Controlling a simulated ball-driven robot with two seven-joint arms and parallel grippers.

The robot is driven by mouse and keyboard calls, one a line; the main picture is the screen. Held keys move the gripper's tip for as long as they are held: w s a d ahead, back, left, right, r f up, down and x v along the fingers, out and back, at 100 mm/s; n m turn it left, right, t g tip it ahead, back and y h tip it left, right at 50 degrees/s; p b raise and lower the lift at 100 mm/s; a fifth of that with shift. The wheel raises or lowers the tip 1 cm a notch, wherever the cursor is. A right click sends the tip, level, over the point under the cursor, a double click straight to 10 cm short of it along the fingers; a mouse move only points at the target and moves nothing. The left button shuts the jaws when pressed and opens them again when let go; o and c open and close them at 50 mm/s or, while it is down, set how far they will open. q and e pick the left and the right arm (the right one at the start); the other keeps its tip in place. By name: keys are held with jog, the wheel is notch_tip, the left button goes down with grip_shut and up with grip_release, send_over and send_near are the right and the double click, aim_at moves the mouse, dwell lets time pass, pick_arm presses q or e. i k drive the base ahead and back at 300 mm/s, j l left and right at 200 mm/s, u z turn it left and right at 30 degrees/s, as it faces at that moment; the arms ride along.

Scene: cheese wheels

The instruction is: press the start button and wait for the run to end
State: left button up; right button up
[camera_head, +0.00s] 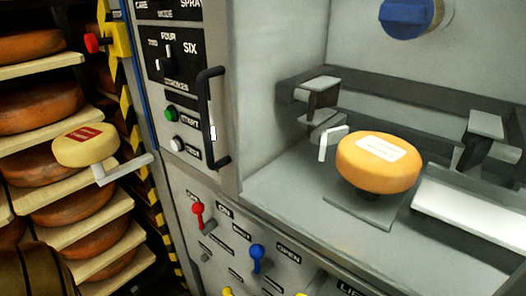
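The green start button (170,114) is on the upright grey control panel left of the machine's open chamber. The label beside it is partly legible and looks like START. The button is uncovered, and I cannot tell whether it is pushed in. A white button (177,143) sits below it with its own label. An orange cheese wheel (378,164) with a white label rests on a small support inside the chamber (290,190). Neither of my grippers shows in the head view.
A black vertical handle (212,120) stands right of the buttons. Red (198,209) and blue (256,252) levers are on the lower panel. A pale cheese with a red label (72,152) is by a shelf of several orange cheeses at left. A blue knob (405,17) is in the chamber.

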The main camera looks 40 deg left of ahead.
aim_at(169, 114)
jog(key=u, duration=1.75)
